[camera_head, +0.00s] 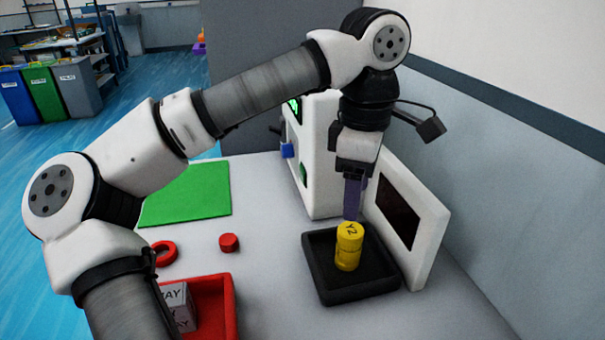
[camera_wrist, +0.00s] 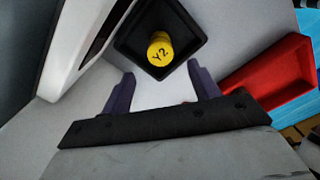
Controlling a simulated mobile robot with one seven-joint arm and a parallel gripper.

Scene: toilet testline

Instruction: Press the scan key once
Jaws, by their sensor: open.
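No part is clearly marked as the scan key. A white machine (camera_head: 322,150) stands behind the black tray, with a small blue block (camera_head: 287,150) and green patches on its left face; I cannot tell whether any of these is the key. A white panel (camera_head: 428,235) with a dark screen stands at the tray's right; it also shows at upper left in the wrist view (camera_wrist: 60,65). My gripper (camera_head: 353,205) points down above a yellow cylinder marked Y2 (camera_head: 348,248). In the wrist view my gripper (camera_wrist: 162,88) is open, its purple fingers apart and empty, the cylinder (camera_wrist: 160,50) beyond them.
The cylinder stands in a black tray (camera_head: 325,285). A red tray (camera_head: 228,305) with grey blocks is at the front left, partly behind my arm. A red ring (camera_head: 165,252), a red piece (camera_head: 229,243) and a green mat (camera_head: 200,195) lie on the table. A wall bounds the right.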

